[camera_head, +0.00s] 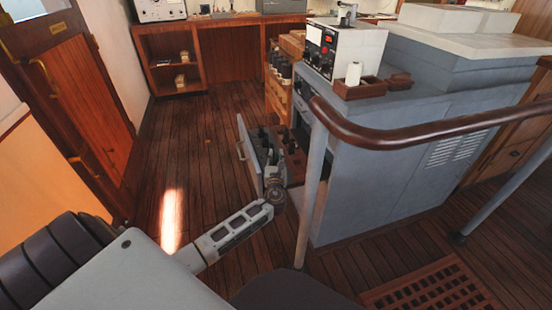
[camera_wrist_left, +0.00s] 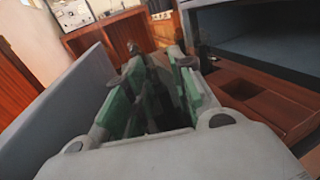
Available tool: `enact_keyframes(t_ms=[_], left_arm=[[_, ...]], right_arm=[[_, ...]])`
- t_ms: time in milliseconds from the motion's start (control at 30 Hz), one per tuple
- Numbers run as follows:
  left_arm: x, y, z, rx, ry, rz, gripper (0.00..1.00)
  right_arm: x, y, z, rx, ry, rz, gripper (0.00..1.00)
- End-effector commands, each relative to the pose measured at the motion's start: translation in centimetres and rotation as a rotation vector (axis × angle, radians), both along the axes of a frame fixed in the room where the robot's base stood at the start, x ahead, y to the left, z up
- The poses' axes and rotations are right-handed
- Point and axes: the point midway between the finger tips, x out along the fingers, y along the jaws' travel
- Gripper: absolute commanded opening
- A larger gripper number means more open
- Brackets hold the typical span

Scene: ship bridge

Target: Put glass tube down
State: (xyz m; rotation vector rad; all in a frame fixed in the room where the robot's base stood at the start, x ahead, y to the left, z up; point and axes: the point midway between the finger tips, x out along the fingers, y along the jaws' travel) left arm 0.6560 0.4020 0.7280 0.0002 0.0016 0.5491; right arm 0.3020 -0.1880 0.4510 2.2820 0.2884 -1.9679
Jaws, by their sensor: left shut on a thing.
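My left gripper (camera_head: 273,177) is low inside an open drawer in the side of the grey console. The drawer's grey front panel (camera_head: 248,148) stands to its left. In the left wrist view the gripper (camera_wrist_left: 158,80) has green-padded fingers close together. A dark, see-through shape, likely the glass tube (camera_wrist_left: 151,98), shows between them; its ends are hard to make out. The drawer's grey panel (camera_wrist_left: 72,100) is at the left and its brown wooden insert (camera_wrist_left: 250,92), with a recess, at the right. I cannot tell whether the tube touches the insert. My right gripper is not in view.
Several dark items (camera_head: 283,137) stand in the drawer beyond the gripper. A brown handrail (camera_head: 430,130) on a grey post (camera_head: 312,195) runs close to the right of my arm. The console (camera_head: 390,170) rises behind it. Wooden floor (camera_head: 200,150) is clear at the left.

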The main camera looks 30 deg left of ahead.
Motion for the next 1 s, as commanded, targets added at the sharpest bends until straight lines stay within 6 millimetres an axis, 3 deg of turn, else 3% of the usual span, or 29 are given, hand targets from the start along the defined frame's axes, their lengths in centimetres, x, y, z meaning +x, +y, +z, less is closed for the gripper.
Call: enact_keyframes(t_ms=[100, 133, 300, 800, 1000], left_arm=[[0.0, 0.0, -0.2, 0.000, 0.000, 0.000, 0.01], [0.0, 0.0, -0.2, 0.000, 0.000, 0.000, 0.27], [0.0, 0.0, -0.2, 0.000, 0.000, 0.000, 0.46], [0.0, 0.0, 0.1, 0.000, 0.000, 0.000, 0.46], [-1.3, -0.8, 0.0, 0.000, 0.002, -0.002, 0.46]], right_arm=[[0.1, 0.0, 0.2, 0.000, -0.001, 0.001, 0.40], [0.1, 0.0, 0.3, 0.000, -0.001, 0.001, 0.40], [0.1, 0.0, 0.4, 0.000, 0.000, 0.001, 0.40], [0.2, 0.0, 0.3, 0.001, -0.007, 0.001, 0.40], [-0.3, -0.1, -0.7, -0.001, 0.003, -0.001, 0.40]])
